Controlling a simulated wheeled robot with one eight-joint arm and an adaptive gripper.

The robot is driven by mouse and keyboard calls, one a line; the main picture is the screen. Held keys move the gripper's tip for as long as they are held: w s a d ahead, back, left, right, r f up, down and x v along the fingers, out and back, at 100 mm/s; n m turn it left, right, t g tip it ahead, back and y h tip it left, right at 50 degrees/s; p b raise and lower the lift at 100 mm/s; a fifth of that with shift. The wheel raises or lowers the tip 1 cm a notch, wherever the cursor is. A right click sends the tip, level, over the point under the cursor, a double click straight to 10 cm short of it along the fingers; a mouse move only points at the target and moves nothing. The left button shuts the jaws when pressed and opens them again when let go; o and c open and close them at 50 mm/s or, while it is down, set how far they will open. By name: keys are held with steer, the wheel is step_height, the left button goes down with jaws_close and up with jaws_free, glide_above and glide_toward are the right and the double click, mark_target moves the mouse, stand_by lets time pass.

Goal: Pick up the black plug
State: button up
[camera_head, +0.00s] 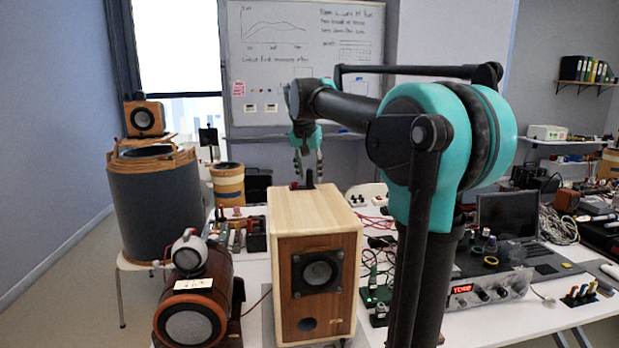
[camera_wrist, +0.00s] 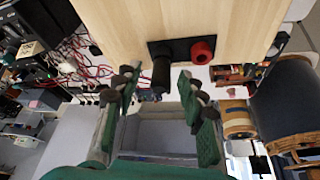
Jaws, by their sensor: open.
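The black plug (camera_head: 309,178) stands at the top back of the wooden speaker box (camera_head: 287,210). In the wrist view the black plug (camera_wrist: 161,70) projects from a small black terminal plate (camera_wrist: 182,48), beside a red terminal (camera_wrist: 202,51). My gripper (camera_head: 308,172) points down just above the back of the box. In the wrist view my gripper (camera_wrist: 157,80) is open, with one finger on each side of the plug. I see gaps between the plug and both fingers. In the head view the fingers partly crowd the plug, so its exact height is hard to tell.
A red-brown round speaker (camera_head: 190,300) stands left of the box, and a large dark drum (camera_head: 160,205) stands behind it. Instruments, cables and a laptop (camera_head: 508,217) crowd the table to the right. A whiteboard (camera_head: 300,60) is behind.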

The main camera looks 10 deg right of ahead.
jaws_close()
step_height(320, 180, up, 20)
stand_by(0.8)
steer(key=shift+r, duration=0.15)
steer(key=shift+r, duration=1.85)
